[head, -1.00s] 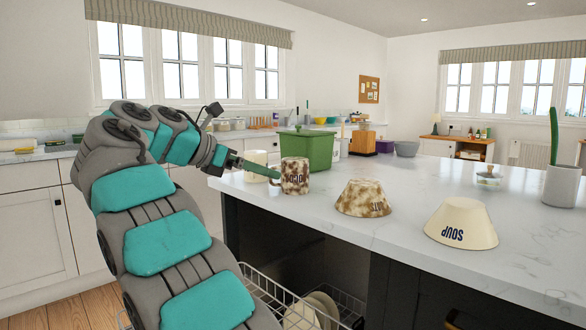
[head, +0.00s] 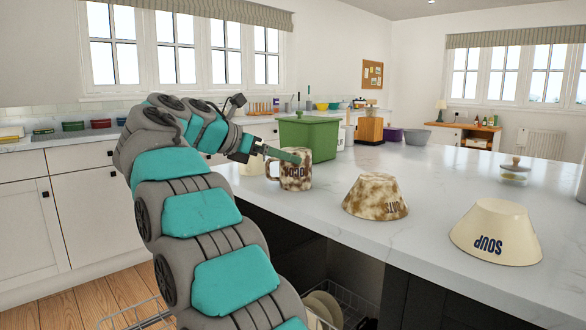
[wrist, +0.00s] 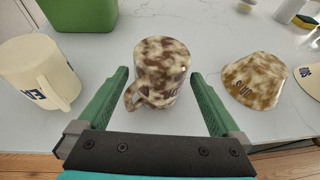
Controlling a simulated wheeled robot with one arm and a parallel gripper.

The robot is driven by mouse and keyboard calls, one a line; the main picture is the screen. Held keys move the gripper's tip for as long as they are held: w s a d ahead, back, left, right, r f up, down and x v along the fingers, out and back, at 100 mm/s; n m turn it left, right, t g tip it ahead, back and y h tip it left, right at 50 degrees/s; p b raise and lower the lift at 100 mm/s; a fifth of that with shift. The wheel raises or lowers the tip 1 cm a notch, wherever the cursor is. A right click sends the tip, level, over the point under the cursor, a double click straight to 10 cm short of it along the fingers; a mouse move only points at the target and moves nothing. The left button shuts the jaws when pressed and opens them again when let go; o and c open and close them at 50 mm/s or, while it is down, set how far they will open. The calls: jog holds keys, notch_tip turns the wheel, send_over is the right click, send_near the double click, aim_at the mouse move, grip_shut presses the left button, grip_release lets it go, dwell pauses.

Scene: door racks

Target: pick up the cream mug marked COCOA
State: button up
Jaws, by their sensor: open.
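A mug (head: 294,172) with cream and brown mottling stands on the white island top. Its dark lettering is partly readable and looks like COCOA. In the wrist view the mottled mug (wrist: 160,66) is between my green fingers, its handle toward the lower left. A plain cream mug (wrist: 40,72) stands to its left, with dark letters only partly in sight. In the head view the cream mug (head: 251,165) is mostly hidden behind my gripper (head: 281,154).
A green bin (head: 308,137) stands close behind the mugs. A mottled bowl (head: 375,196) and a cream bowl marked SOUP (head: 496,231) are upside down to the right. A wire rack (head: 345,312) with plates is below the counter. The counter's right rear is mostly clear.

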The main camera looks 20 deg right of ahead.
jog(key=shift+b+x, duration=0.5)
jog(key=shift+x, duration=2.1)
jog(key=shift+s, duration=0.1)
jog(key=shift+c, duration=0.2)
jog(key=c, duration=1.3)
jog(key=shift+r, duration=0.1)
